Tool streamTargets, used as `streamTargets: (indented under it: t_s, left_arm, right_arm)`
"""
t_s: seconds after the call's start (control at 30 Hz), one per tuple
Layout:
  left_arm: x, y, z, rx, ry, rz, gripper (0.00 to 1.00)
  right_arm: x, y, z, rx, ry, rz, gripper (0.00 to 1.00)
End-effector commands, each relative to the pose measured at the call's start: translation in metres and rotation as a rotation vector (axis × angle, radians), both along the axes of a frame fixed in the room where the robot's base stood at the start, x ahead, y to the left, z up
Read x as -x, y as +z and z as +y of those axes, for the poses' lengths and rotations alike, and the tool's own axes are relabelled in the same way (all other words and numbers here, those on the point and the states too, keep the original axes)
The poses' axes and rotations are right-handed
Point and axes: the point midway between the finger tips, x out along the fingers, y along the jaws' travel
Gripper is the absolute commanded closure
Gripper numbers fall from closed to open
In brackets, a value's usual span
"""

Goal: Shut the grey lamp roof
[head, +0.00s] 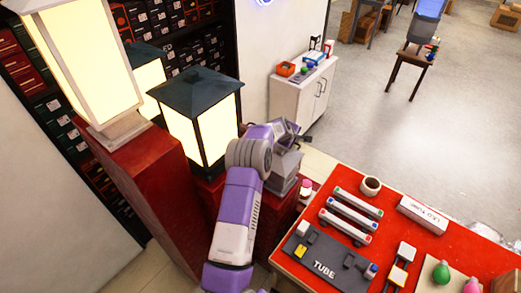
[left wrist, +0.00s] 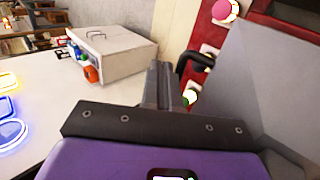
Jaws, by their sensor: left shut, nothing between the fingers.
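A grey lamp part (head: 287,168) stands on a red pedestal, partly hidden behind my left arm; I cannot tell whether its roof is open. In the left wrist view a large, smooth grey panel (left wrist: 275,75) fills the right side, probably part of this lamp. My left gripper (head: 296,129) is just above the grey part in the head view, its fingers partly hard to make out. In the left wrist view its fingers (left wrist: 163,88) are together and empty, left of the panel. My right gripper is not in view.
Lit lamps with dark roofs (head: 195,90) and a pale one (head: 90,60) stand on red pedestals at left. A red table (head: 440,255) with tubes and bulbs is at lower right. A white cabinet (head: 300,92) stands behind.

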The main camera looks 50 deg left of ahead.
Motion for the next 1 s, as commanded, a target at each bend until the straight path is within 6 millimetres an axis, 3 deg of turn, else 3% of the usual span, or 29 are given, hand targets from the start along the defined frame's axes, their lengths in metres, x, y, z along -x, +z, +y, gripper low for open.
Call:
streamTargets:
  t_s: [0.23,0.37,0.57,0.8,1.0]
  left_arm:
    - [0.0,0.002,0.0,0.0,0.0,0.0,1.0]
    - [0.0,0.013,0.001,-0.001,0.001,-0.001,1.0]
    - [0.001,0.05,0.007,-0.002,0.009,-0.002,1.0]
    - [-0.006,0.101,0.008,-0.004,0.007,-0.003,1.0]
    - [-0.009,0.13,0.009,-0.002,0.008,-0.002,1.0]
  right_arm:
    - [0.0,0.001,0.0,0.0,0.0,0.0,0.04]
    - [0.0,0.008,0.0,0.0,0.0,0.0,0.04]
    - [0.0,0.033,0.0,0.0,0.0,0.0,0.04]
    - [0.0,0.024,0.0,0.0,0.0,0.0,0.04]
    - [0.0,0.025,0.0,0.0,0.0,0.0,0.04]
